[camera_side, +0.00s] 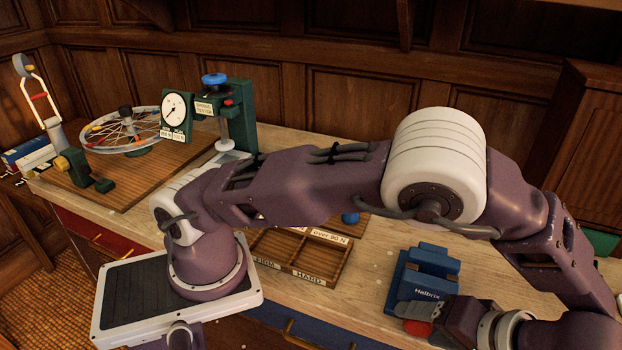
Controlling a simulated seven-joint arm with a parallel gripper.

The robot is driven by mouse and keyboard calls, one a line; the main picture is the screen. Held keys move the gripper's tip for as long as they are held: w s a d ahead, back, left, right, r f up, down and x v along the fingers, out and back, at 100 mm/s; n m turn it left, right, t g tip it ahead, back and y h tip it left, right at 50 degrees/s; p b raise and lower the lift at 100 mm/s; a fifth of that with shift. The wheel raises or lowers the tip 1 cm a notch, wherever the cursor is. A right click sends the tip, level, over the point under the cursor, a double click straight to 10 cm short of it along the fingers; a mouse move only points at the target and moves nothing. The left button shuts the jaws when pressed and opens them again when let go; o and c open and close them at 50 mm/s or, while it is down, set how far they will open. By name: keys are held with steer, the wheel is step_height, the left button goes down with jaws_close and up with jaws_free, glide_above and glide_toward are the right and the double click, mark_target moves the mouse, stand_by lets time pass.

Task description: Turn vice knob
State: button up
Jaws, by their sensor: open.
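A blue vice (432,262) marked "Halbrix" stands on the bench at the lower right. A red rounded part (418,328), which looks like its knob, shows low at its front. My gripper (422,314) comes in from the right, dark and low, close in front of the vice and beside the red part. It is open. The fingers are small and dark here, so I cannot tell whether they touch the red part or lie on both sides of it.
A wooden sorting tray (345,268) lies left of the vice, partly behind my arm. A green spring tester (242,118) with a dial and blue knob stands at the back. A spoked wheel (135,130) and a green clamp with a yellow knob (62,163) are at far left.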

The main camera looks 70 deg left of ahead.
steer(key=t+h, duration=0.1)
steer(key=h, duration=0.1)
steer(key=n+t+h, duration=0.1)
steer(key=shift+s+a+r+t, duration=0.25)
steer(key=shift+s+t, duration=0.05)
steer(key=w+v, duration=0.1)
steer(key=v, duration=0.6)
steer(key=s+a+r+m+h, duration=0.2)
steer(key=s+a+r+h, duration=0.1)
steer(key=a+r, duration=0.55)
steer(key=s+a+r+m+t+h, duration=0.2)
steer(key=s+a+r+m+t, duration=0.2)
steer(key=s+a, duration=0.5)
step_height(320, 180, up, 3)
steer(key=shift+s+a+f+m+h, duration=0.1)
steer(key=shift+s+a+m+h, duration=0.15)
steer(key=shift+s+m, duration=0.75)
steer(key=shift+w+d, duration=0.1)
